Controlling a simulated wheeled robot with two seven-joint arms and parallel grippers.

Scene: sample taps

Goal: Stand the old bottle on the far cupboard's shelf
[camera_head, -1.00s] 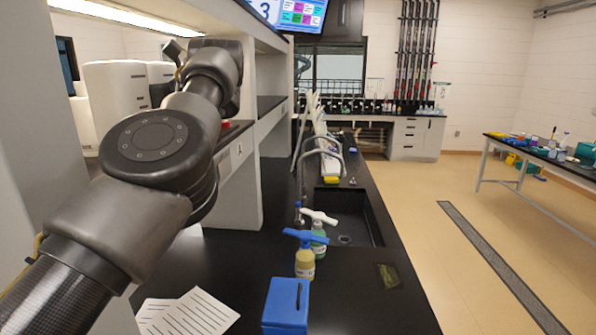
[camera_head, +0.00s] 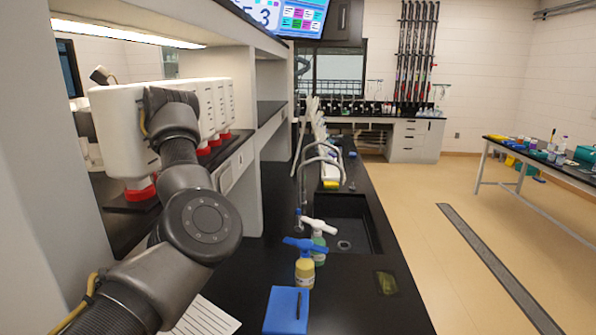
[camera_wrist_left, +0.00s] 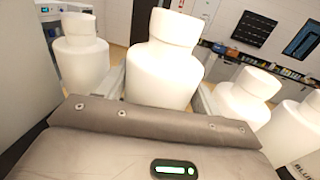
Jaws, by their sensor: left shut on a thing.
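My left gripper (camera_wrist_left: 162,92) is shut on a white bottle (camera_wrist_left: 160,62), the middle one in the left wrist view, with a finger on each side. In the head view my left arm reaches into the shelf bay at the left; its fingers are hidden there. White bottles with red lower ends (camera_head: 122,125) stand in a row in that bay. I cannot tell which of them is the old one. A white cupboard (camera_head: 408,140) with drawers stands at the far end of the room; I cannot make out a shelf inside it. My right gripper is not in view.
More white bottles stand close on both sides of the held one, at left (camera_wrist_left: 82,65) and right (camera_wrist_left: 240,105). A blue box (camera_head: 287,311), spray bottles (camera_head: 305,272) and a sink (camera_head: 345,225) are on the black bench.

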